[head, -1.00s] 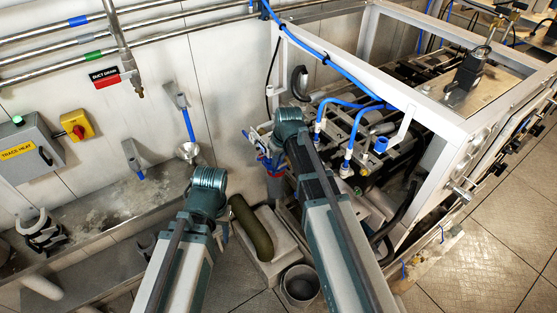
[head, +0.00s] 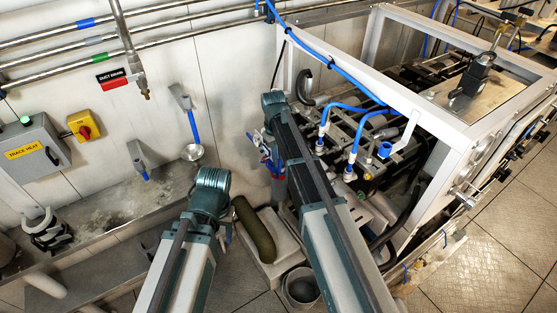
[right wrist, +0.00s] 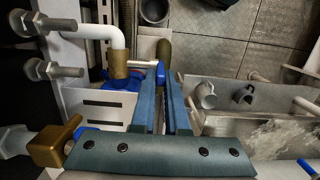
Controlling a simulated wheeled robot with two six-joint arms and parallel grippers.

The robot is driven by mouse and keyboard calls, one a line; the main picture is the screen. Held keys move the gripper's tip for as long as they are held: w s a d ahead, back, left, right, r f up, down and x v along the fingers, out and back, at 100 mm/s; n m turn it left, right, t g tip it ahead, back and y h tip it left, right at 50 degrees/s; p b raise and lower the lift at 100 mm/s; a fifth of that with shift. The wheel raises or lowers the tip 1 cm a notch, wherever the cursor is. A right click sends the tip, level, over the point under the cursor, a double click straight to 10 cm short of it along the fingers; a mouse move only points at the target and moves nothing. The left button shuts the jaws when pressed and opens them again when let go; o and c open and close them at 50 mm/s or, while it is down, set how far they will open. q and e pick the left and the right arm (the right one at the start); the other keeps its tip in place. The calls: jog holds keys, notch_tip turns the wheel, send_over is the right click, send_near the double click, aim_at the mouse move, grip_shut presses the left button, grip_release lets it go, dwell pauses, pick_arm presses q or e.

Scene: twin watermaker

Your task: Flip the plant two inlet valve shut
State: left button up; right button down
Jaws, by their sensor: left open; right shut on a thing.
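In the right wrist view, a valve with a brass body (right wrist: 118,64) sits below a white pipe elbow. A thin pale lever (right wrist: 143,64) runs right from it to a blue end (right wrist: 161,72). My right gripper (right wrist: 162,80) is shut on this blue lever end, between its fingertips. In the head view my right gripper (head: 268,158) is beside the frame's left end, partly hidden by its wrist; the valve cannot be made out clearly there. My left gripper (head: 226,234) is open and points down, apart from the valve and mostly hidden by its wrist.
A white machine frame (head: 440,115) with blue hoses stands right of my right arm. A dark green cylinder (head: 254,230) and a grey bucket (head: 301,287) are below. A metal trough (head: 100,225) runs along the left wall. Tiled floor at the lower right is clear.

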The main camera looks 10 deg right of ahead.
jog(key=c, duration=0.9)
grip_release()
jog(key=shift+r, duration=0.15)
